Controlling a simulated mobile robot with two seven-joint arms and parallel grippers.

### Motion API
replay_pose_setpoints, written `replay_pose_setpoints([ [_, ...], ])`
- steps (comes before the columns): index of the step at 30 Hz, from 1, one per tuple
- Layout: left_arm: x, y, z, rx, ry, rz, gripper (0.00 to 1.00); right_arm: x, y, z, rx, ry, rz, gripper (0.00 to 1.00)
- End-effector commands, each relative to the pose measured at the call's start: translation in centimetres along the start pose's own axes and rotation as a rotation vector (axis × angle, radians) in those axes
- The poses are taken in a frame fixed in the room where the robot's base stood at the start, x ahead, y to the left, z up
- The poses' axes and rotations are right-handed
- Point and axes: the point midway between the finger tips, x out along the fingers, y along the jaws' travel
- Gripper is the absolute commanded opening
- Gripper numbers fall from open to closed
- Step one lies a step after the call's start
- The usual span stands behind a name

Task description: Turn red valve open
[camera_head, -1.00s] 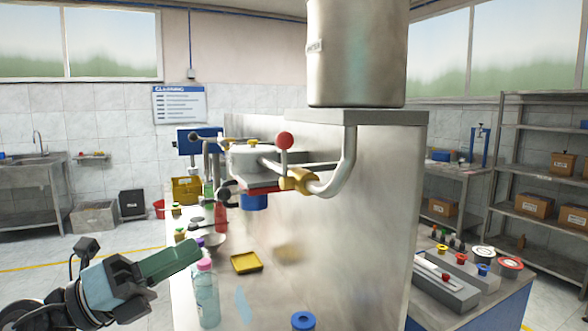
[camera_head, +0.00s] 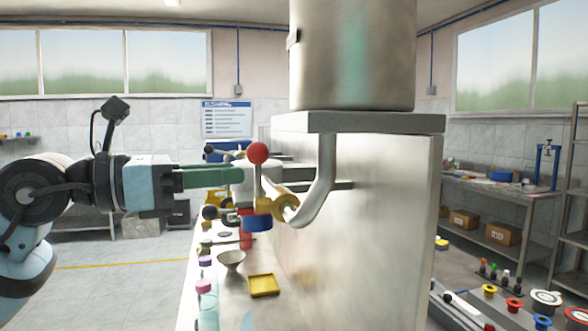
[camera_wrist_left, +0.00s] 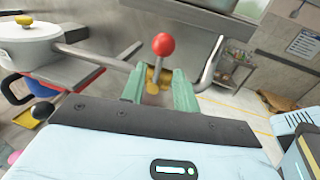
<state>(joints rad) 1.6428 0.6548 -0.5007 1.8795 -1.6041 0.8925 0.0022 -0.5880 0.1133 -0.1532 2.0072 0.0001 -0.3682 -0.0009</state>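The red valve knob (camera_head: 257,153) is a red ball on a pale lever that stands upright from a brass fitting (camera_head: 280,205). The fitting sits on a curved metal pipe (camera_head: 325,180) below the steel tank (camera_head: 352,55). My left gripper (camera_head: 236,177) has green fingers and points right at the lever, just below knob height. In the left wrist view, the fingers (camera_wrist_left: 158,82) are apart, and the red knob (camera_wrist_left: 163,45) and lever show in the gap between them. I cannot tell whether the tips reach around the lever. My right gripper is not in view.
A white pot (camera_wrist_left: 27,45) is close to the pipe. A blue cap (camera_head: 257,223) is below the fitting. A bowl (camera_head: 231,260), a yellow tray (camera_head: 263,285) and bottles (camera_head: 207,308) stand on the bench below. A large steel panel (camera_head: 360,230) bounds the right side.

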Motion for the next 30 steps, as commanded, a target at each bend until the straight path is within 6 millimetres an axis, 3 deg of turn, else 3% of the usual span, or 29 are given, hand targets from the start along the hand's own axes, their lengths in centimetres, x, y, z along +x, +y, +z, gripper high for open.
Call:
replay_pose_setpoints([
  [8, 0.3, 0.0, 0.1, 0.002, 0.001, 0.001, 0.30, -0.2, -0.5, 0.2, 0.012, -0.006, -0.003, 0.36],
  [22, 6.3, -0.1, 0.3, 0.002, -0.001, 0.000, 0.30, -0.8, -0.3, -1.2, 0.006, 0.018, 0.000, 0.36],
  [30, 7.8, 0.0, 0.1, 0.002, -0.001, 0.002, 0.30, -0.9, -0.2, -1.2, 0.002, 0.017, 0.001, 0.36],
])
